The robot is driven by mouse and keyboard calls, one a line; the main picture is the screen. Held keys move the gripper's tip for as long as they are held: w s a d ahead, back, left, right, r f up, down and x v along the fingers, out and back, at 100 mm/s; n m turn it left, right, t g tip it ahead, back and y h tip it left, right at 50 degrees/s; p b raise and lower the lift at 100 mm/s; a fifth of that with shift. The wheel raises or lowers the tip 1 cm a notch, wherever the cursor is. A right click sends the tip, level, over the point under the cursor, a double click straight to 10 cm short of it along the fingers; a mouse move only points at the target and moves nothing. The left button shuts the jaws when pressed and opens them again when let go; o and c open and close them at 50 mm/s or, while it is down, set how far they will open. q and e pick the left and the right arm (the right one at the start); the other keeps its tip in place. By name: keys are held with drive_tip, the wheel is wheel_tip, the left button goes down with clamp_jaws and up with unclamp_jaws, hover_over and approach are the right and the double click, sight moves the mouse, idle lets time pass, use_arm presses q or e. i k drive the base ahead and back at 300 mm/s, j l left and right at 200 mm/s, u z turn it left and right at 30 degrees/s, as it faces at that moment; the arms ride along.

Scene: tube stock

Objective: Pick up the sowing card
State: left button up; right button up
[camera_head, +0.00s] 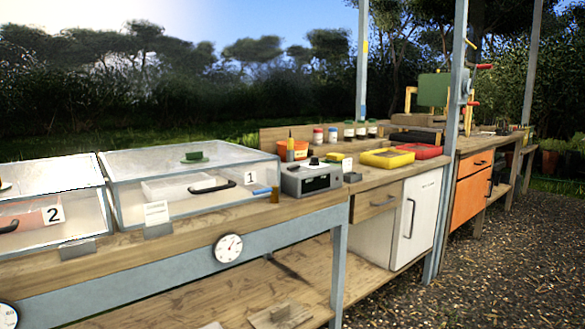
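Neither of my grippers is in view. I cannot tell for sure which thing is the sowing card. A white card with faint print (157,212) stands in a grey holder on the bench's front edge, before the clear box marked 1 (190,178). A second, lower card holder (77,248) stands before the clear box marked 2 (50,208) at the far left. A small pale card or block (352,177) sits right of the grey control box (311,177). The print is too small to read.
The wooden bench (200,222) runs from front left to back right, with a lower shelf (270,285). Yellow (387,158) and red (424,151) trays, an orange pot (294,149) and several jars stand farther right. Blue-grey posts rise along the bench. Gravel ground (490,265) at right is clear.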

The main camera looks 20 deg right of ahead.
sight(347, 163)
drive_tip(key=i+l+u, duration=0.2)
drive_tip(key=l, duration=0.15)
drive_tip(key=i+l+u, duration=0.2)
drive_tip(key=l+u, duration=0.25)
drive_tip(key=l, duration=0.2)
drive_tip(key=i+l, duration=0.1)
drive_tip(key=l, duration=0.45)
drive_tip(key=i+l+u, duration=0.1)
drive_tip(key=l, duration=0.5)
drive_tip(key=i+l, duration=0.15)
drive_tip(key=l, duration=0.4)
drive_tip(key=l+u, duration=0.1)
drive_tip(key=l, duration=0.5)
drive_tip(key=i, duration=0.1)
